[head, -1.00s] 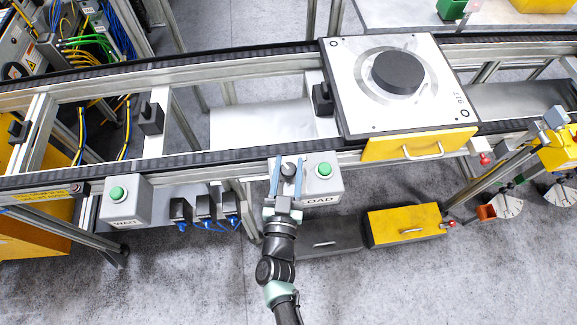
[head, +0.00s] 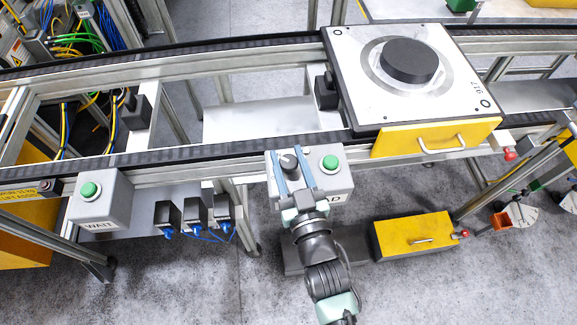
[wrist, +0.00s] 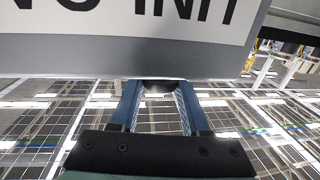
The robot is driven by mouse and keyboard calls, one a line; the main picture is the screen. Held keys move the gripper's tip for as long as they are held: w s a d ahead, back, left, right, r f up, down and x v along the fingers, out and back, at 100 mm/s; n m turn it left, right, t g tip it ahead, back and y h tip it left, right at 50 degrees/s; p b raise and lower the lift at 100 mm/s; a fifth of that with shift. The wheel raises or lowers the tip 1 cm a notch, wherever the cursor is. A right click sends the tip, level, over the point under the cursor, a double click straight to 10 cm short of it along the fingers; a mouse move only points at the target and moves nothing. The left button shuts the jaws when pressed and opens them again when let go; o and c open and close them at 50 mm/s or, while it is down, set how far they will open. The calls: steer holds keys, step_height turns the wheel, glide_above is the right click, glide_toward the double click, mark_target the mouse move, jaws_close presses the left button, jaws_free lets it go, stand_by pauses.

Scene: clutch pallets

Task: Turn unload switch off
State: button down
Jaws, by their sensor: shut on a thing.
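The unload switch is a dark round knob (head: 288,163) on top of a grey box (head: 338,182), beside a green button (head: 330,162). The box's label is partly covered by my gripper, with only its end letters readable. My gripper (head: 287,158) has its two blue fingers on either side of the knob, shut on it. In the wrist view the fingers (wrist: 157,92) reach up to a dark piece (wrist: 158,87) under the edge of a labelled grey panel (wrist: 130,62). The knob's pointer direction cannot be told.
A WAIT box (head: 101,203) with a green button stands to the left, with several dark connectors (head: 195,213) between. The conveyor rail (head: 220,149) runs behind. A pallet (head: 368,98) with a black disc sits on it at right. A yellow drawer (head: 414,236) lies below.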

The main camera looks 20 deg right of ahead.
steer(key=shift+f+n+y+b, duration=0.1)
steer(key=shift+n+y+b, duration=1.45)
steer(key=shift+y, duration=0.85)
steer(key=shift+n+g+y+b, duration=0.5)
steer(key=shift+n+y, duration=0.55)
steer(key=shift+y, duration=0.5)
steer(key=shift+n+g+y+b, duration=0.45)
steer(key=shift+n+y, duration=0.55)
steer(key=shift+y, duration=0.85)
steer(key=shift+c, duration=2)
jaws_free()
steer(key=shift+s, duration=0.1)
steer(key=p+v, duration=0.1)
steer(key=v, duration=1.1)
steer(key=shift+s+d, duration=0.25)
steer(key=shift+s, duration=0.1)
